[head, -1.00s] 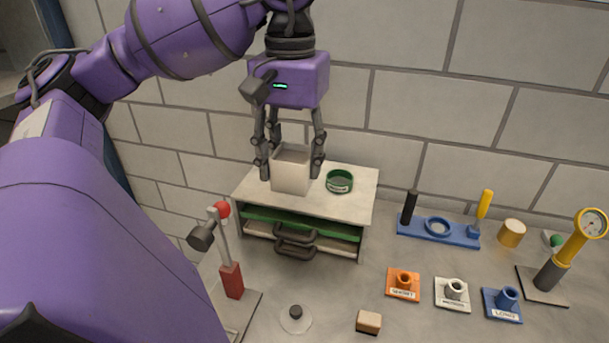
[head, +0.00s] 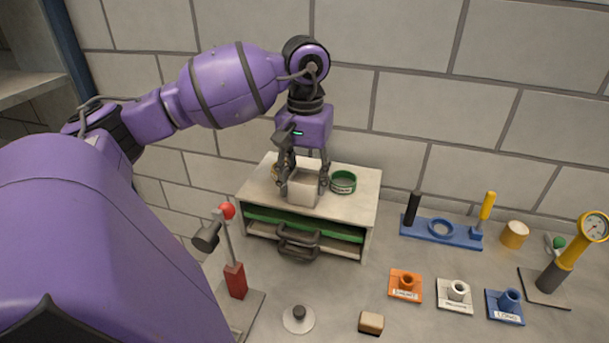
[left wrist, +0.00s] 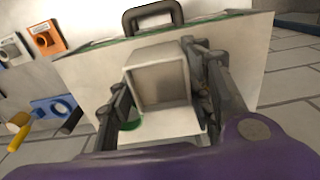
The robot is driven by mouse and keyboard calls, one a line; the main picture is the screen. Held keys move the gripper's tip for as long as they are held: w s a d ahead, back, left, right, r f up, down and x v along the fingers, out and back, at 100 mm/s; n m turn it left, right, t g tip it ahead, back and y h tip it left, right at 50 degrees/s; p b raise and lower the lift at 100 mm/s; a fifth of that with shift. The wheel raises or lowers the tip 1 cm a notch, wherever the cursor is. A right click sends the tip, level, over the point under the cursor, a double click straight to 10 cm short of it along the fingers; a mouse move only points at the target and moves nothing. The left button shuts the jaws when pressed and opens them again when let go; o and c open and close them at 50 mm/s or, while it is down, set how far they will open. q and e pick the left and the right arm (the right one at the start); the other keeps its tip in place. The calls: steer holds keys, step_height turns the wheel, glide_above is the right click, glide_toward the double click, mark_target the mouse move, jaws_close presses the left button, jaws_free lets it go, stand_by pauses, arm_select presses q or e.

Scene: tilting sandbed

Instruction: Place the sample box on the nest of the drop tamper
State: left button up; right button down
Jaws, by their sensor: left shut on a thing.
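The sample box (head: 304,189), a pale open-topped box, is between the fingers of my left gripper (head: 304,184), which is shut on it. It is over the top of a small cabinet, and I cannot tell whether it touches the top. In the left wrist view the box (left wrist: 160,83) shows its hollow inside, with the fingers on both sides. The device with a red post (head: 236,281), a red ball and a dark cylinder at front left looks like the drop tamper. Its nest is not clear to see. My right gripper is not in view.
The cabinet (head: 354,208) has a green-edged drawer and dark handle. A green ring (head: 343,182) stands right of the box. A blue rack (head: 440,233), orange, white and blue labelled blocks, a small wooden block (head: 371,322) and a gauge tool (head: 570,255) stand on the bench.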

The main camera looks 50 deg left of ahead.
arm_select(q)
steer(key=shift+r, duration=0.1)
steer(key=o, duration=1.1)
steer(key=shift+f, duration=0.2)
